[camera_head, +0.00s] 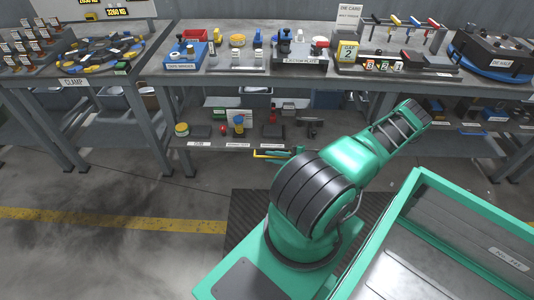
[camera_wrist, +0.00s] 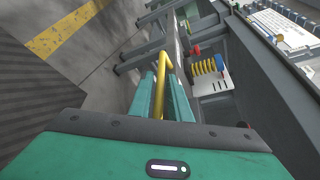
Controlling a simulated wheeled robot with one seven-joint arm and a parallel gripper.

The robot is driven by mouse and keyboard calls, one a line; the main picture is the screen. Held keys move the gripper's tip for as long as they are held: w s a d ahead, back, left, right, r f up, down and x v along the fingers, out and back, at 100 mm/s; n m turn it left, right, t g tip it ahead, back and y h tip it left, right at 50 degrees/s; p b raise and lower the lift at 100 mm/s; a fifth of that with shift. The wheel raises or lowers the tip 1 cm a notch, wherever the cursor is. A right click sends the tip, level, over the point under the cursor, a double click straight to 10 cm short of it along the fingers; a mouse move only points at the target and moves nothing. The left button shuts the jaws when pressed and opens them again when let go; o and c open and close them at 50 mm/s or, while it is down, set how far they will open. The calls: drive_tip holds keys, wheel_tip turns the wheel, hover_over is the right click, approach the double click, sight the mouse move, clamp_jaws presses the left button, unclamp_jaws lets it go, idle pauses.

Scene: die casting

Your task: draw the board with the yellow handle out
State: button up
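The yellow handle (camera_wrist: 161,85) is a bent bar that runs between the two green fingers of my gripper (camera_wrist: 163,88) in the wrist view. The fingers flank it closely, one on each side; I cannot tell whether both press on it. In the head view, yellow bars (camera_head: 268,155) show low in front of the workbench, just left of my arm's thick green and black joint. That joint hides most of my gripper there. I cannot make out the board that belongs to the handle.
A workbench (camera_head: 205,75) carries labelled fixtures, with a lower shelf (camera_head: 215,143) of small parts. A second bench (camera_head: 70,82) stands at left. The wrist view shows bench legs and a rack of yellow and blue rings (camera_wrist: 208,67). Grey floor (camera_head: 100,185) with a yellow stripe is clear.

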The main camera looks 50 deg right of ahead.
drive_tip(key=shift+c, duration=0.7)
clamp_jaws()
drive_tip(key=shift+s, duration=0.1)
drive_tip(key=shift+s+a, duration=0.65)
drive_tip(key=shift+a, duration=0.1)
drive_tip(key=shift+s+a, duration=0.7)
drive_tip(key=shift+f, duration=0.1)
